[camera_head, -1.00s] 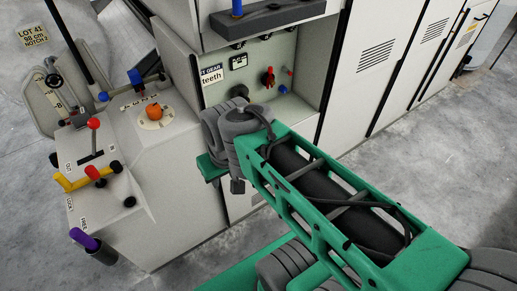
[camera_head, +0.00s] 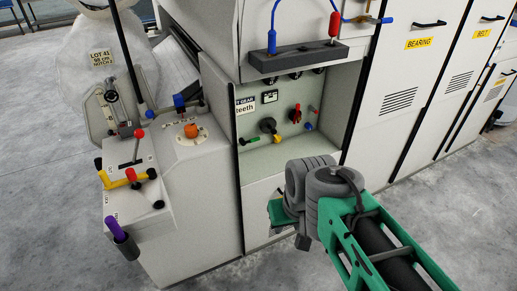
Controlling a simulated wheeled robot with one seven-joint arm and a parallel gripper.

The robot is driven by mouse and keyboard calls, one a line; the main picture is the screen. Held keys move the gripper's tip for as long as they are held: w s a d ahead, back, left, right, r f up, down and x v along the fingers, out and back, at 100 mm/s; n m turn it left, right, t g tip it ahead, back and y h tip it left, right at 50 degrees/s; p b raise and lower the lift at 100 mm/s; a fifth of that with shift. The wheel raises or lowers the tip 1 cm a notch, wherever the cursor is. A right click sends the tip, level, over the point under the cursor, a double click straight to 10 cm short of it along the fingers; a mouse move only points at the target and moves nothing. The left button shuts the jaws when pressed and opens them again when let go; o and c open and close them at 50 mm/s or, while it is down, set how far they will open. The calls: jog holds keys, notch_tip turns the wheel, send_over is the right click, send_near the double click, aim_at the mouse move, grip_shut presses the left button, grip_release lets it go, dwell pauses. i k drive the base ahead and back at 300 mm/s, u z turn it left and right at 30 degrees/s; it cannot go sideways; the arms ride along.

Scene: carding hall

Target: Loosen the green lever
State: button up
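A small green lever (camera_head: 250,141) sits at the lower left of the open recess in the machine's front, below the "teeth" label. It lies nearly level, its green handle pointing left. My gripper (camera_head: 282,213), at the end of my green and grey arm, is below and to the right of the lever, in front of the panel under the recess. It is apart from the lever in the picture. Its fingers are hidden or too small to make out, so its opening does not show.
The recess also holds a black knob (camera_head: 268,125), a red handle (camera_head: 295,114) and a blue-ended lever (camera_head: 308,127). A dark ledge (camera_head: 298,59) overhangs it. The left console (camera_head: 185,160) carries several coloured levers. Floor is clear at the right.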

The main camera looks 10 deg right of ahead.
aim_at(243, 143)
jog(key=i, duration=0.5)
jog(key=k, duration=0.5)
jog(key=z, duration=0.75)
jog(key=i, duration=0.65)
jog(key=u, duration=1.8)
